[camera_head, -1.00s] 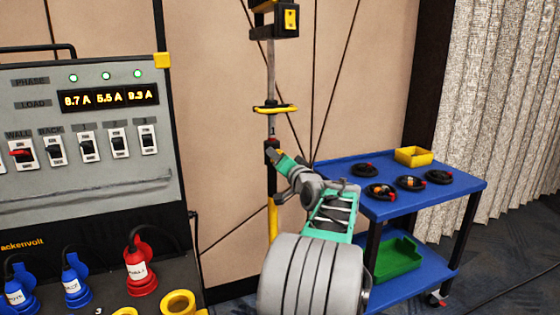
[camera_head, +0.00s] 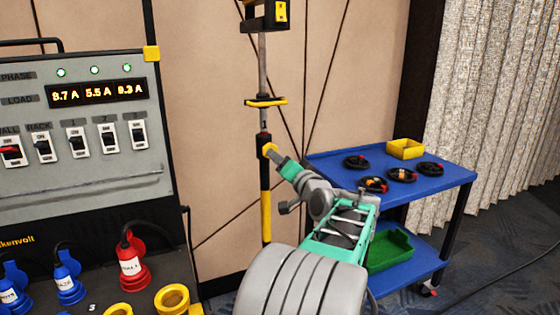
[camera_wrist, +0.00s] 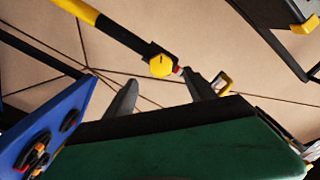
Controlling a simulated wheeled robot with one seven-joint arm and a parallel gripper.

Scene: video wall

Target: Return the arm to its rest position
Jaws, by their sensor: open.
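My arm reaches up and away from the bottom middle of the head view. My gripper (camera_wrist: 160,92) shows in the wrist view as two grey fingers spread apart, with nothing between them. In the head view its fingertips are hidden or too small to make out. A black and yellow upright pole (camera_head: 265,190) with a yellow knob (camera_head: 269,150) stands beyond the arm. In the wrist view the knob (camera_wrist: 162,66) appears beyond the fingers, and I cannot tell the distance to it.
A blue trolley (camera_head: 440,178) with several coiled black cables, a yellow bin (camera_head: 405,148) and a green tray (camera_head: 391,251) stands at right. A power panel (camera_head: 80,185) with switches and red and blue plugs is at left. A curtain (camera_head: 490,110) hangs behind the trolley.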

